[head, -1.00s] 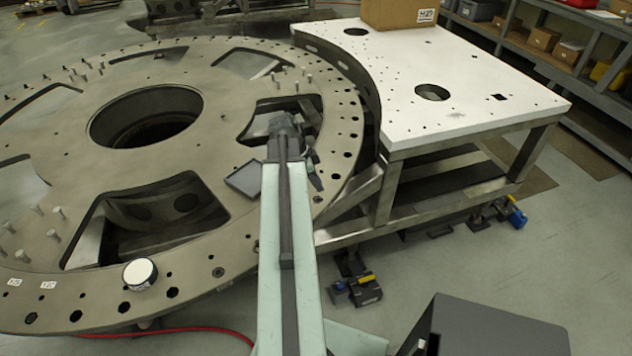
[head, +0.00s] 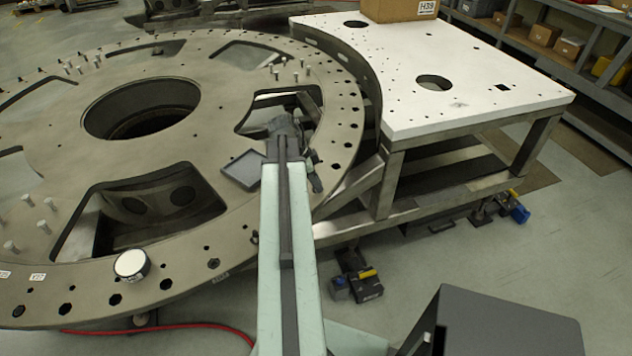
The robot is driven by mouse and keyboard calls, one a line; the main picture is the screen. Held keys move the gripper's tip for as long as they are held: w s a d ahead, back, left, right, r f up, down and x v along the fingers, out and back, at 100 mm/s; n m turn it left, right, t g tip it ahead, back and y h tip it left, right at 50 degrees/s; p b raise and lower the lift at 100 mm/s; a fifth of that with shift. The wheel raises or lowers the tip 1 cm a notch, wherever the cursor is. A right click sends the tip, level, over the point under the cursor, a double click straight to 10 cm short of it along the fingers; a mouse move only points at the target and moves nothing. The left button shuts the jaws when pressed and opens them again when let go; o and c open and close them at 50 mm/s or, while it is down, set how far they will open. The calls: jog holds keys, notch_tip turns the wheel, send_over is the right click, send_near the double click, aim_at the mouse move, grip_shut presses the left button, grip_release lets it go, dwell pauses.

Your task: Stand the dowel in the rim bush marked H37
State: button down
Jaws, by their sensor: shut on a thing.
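The turret plate (head: 215,190) is a large grey ring with a big centre hole, cut-out windows and a row of holes along its rim. My gripper (head: 304,165) is at the far end of my arm, over the right part of the plate near a window and the rim holes. It is shut on the dowel, but my wrist and arm hide its fingertips and the dowel. Rim bushes show at the front, such as a dark one (head: 213,263) with a small tag beside it. I cannot read H37 on any tag.
A white round-topped piece (head: 131,262) stands on the front rim. Upright pins (head: 43,226) stand in groups on the plate. A white-topped table (head: 470,75) adjoins at right, with a cardboard box (head: 400,8) on it. Shelves (head: 590,25) line the far right.

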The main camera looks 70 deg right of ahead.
dwell(0.3)
jog(key=c, duration=1.3)
grip_release()
jog(key=shift+c, duration=0.2)
jog(key=p+v, duration=0.7)
jog(key=shift+r, duration=0.35)
jog(key=shift+w+a, duration=0.15)
jog(key=shift+w, duration=0.05)
